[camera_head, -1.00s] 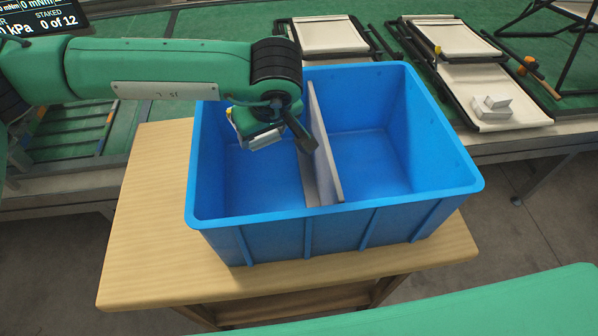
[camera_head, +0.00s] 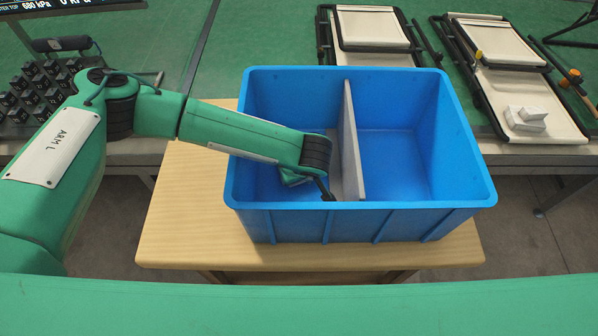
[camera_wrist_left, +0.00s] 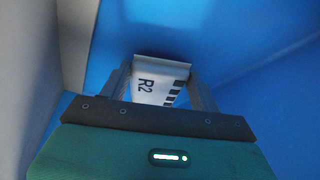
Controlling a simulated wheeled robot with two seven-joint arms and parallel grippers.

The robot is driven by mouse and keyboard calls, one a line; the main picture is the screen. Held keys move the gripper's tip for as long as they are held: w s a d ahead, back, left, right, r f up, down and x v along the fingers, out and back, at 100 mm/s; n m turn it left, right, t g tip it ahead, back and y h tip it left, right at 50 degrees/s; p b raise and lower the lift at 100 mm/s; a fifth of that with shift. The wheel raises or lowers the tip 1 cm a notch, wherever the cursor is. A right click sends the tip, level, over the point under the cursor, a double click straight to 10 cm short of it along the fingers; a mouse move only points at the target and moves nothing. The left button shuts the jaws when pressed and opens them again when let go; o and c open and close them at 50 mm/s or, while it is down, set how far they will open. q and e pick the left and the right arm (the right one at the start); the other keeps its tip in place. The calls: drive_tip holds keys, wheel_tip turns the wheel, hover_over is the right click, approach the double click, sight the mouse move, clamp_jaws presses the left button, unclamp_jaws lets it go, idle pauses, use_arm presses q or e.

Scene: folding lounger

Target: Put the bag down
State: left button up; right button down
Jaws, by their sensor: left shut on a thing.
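A blue crate (camera_head: 360,222) stands on a wooden table, split by a grey divider (camera_head: 349,140) into a left and a right compartment. My left arm reaches over the crate's left rim, with the left gripper (camera_head: 323,188) low in the left compartment, near the divider and the front wall. In the left wrist view the left gripper (camera_wrist_left: 162,70) is shut on a small white bag (camera_wrist_left: 150,88) marked "R2" with dark stripes. Blue crate surfaces surround it. I cannot tell whether the bag touches the floor. The bag is hidden in the head view. My right gripper is out of view.
The wooden table top (camera_head: 190,215) is bare left of the crate. The crate's right compartment (camera_head: 395,150) looks empty. Lounger frames with cream panels (camera_head: 520,90) lie on the green bench behind, one bearing white blocks (camera_head: 525,118). Dark cubes (camera_head: 40,85) stand at far left.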

use_arm(q)
drive_tip(key=shift+f, duration=0.4)
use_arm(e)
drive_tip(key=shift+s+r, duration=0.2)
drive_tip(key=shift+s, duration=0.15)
use_arm(q)
drive_tip(key=shift+f, duration=0.1)
drive_tip(key=o, duration=0.6)
drive_tip(key=shift+c, duration=0.2)
drive_tip(key=o, duration=0.4)
drive_tip(key=shift+o, duration=0.2)
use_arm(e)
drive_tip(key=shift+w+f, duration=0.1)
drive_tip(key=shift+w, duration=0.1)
